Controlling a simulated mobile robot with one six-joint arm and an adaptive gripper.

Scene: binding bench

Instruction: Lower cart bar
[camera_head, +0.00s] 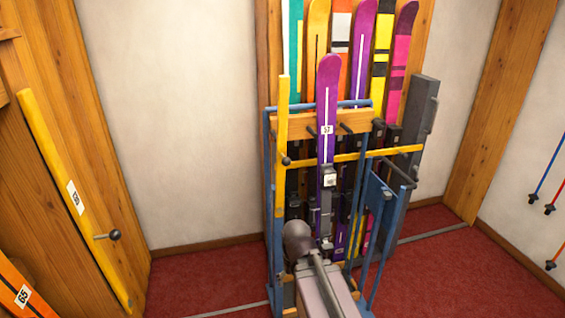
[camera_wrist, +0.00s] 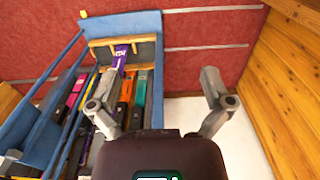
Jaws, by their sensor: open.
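The blue-framed cart (camera_head: 268,200) stands in the middle of the head view, loaded with upright skis. A yellow bar (camera_head: 355,158) crosses its front nearly level, with a dark knob (camera_head: 286,160) at its left end. A second yellow piece (camera_head: 282,130) stands upright at the cart's left side. I cannot tell whether it belongs to the bar. My gripper (camera_wrist: 160,82) is open and empty in the wrist view, its fingers wide apart. The cart's blue frame (camera_wrist: 125,24) shows beyond the left finger. In the head view my arm hides part of the cart's lower front.
A purple ski (camera_head: 327,95) marked 57 stands at the cart's front. A yellow piece (camera_head: 60,170) with a number tag leans against the wooden panel at left, near a dark knob (camera_head: 114,235). Ski poles (camera_head: 550,170) hang at right. Red carpet (camera_head: 440,270) is clear at right.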

